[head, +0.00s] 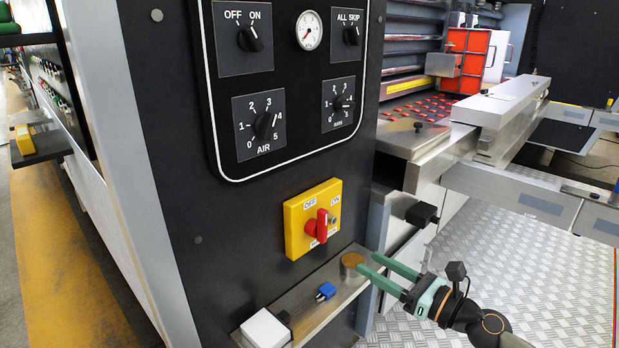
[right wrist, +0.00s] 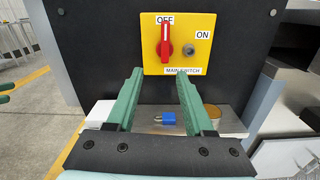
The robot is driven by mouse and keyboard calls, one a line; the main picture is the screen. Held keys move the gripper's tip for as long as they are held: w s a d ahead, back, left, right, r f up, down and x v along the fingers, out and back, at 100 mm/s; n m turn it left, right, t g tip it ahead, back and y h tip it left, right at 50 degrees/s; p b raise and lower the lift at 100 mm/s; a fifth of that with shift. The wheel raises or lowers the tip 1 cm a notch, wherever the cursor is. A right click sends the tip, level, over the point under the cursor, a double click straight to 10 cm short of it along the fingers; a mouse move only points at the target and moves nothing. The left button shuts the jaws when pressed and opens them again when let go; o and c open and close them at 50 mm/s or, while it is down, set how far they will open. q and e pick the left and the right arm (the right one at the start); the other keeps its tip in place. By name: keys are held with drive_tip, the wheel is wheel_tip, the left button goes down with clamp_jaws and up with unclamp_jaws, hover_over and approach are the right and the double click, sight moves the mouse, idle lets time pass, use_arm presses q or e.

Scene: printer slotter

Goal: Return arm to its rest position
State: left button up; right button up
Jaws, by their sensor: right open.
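My right gripper (head: 376,269) has two green fingers. It is open and empty in the head view, in front of the panel at the lower right of the yellow main switch box (head: 296,245). In the right wrist view its fingers (right wrist: 158,88) point at the box and stand apart with nothing between them. The red knob (head: 321,226) on the box also shows in the right wrist view (right wrist: 166,41), upright toward the OFF label. My left gripper is not in the head view; a bit of green at the left edge of the right wrist view is unclear.
A metal ledge (head: 318,312) below the switch carries a blue padlock (head: 326,291), a white box (head: 265,329) and a round brown-topped piece (head: 352,260). The black control panel (head: 287,85) stands above. The machine's metal rail (head: 500,105) is at right. Tread-plate floor (head: 520,265) is clear.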

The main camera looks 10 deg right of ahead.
drive_tip(key=s+a+f+m+t+h, duration=0.35)
drive_tip(key=s+m, duration=0.55)
drive_tip(key=m, duration=1.1)
use_arm(q)
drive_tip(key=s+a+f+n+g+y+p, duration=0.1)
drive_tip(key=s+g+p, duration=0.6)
drive_tip(key=p, duration=1.5)
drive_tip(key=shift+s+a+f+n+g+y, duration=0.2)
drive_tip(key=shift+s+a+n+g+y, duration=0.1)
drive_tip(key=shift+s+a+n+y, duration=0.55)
use_arm(e)
drive_tip(key=s+f+m+g+h, duration=0.2)
drive_tip(key=s+m+g, duration=0.2)
drive_tip(key=s+m, duration=0.4)
drive_tip(key=s+d+f+m+g+h, duration=0.1)
drive_tip(key=s+f+m+g+h, duration=0.2)
drive_tip(key=s+m, duration=0.6)
drive_tip(key=shift+m+g, duration=0.65)
drive_tip(key=shift+m, duration=1.25)
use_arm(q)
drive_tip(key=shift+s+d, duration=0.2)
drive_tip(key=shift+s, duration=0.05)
use_arm(e)
drive_tip(key=shift+h, duration=0.25)
